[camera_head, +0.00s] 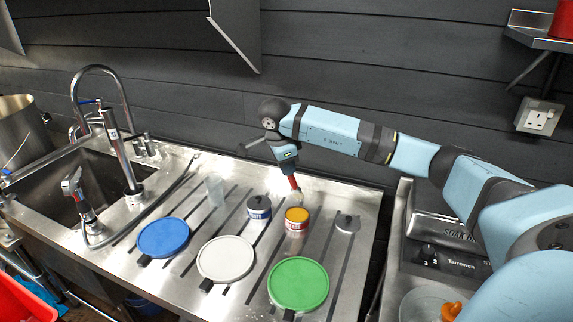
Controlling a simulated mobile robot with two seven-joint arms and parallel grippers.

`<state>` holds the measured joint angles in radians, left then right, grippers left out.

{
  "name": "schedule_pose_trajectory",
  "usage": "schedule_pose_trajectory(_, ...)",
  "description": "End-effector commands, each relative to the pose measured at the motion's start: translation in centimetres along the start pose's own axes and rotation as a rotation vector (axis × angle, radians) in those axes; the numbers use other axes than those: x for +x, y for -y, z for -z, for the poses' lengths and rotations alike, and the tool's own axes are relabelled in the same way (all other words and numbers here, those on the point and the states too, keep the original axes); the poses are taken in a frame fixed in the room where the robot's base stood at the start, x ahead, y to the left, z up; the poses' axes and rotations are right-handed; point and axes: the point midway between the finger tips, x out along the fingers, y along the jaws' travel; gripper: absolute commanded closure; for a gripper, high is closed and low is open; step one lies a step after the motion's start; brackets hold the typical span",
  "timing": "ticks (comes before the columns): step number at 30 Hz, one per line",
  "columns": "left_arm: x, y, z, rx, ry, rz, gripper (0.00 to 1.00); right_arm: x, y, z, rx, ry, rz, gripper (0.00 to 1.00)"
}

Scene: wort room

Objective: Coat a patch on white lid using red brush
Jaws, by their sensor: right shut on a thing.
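The white lid (226,258) lies flat on the steel drainboard, between a blue lid (163,237) and a green lid (299,284). My right gripper (290,173) is shut on the red brush (294,184), over the back part of the drainboard. The brush points downward, with its lower end just behind an open can of orange-yellow paint (297,216). I cannot tell whether the bristles touch anything there. The gripper is behind and to the right of the white lid, well apart from it. My left gripper is not in view.
A blue-and-white can (259,208) stands left of the paint can, and a clear glass (215,190) further left. A small grey lid (347,223) lies to the right. The sink and tap (120,150) are at left, a scale-like appliance (445,240) at right.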

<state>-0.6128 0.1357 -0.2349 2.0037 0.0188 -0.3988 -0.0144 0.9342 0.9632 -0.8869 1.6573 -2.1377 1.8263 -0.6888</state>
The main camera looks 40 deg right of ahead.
Motion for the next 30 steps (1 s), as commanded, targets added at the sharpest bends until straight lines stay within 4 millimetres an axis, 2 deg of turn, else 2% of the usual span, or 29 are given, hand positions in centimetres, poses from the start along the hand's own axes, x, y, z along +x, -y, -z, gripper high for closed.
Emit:
schedule_pose_trajectory(15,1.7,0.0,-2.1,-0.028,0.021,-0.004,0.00,5.0,-0.6,-1.1,0.000,-0.001,-0.001,1.00)
schedule_pose_trajectory(22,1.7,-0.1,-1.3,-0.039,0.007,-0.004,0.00,5.4,-0.7,-1.1,0.000,0.000,0.000,1.00)
schedule_pose_trajectory(30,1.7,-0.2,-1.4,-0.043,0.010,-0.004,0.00,5.4,-0.7,-1.1,0.000,0.000,0.000,1.00)
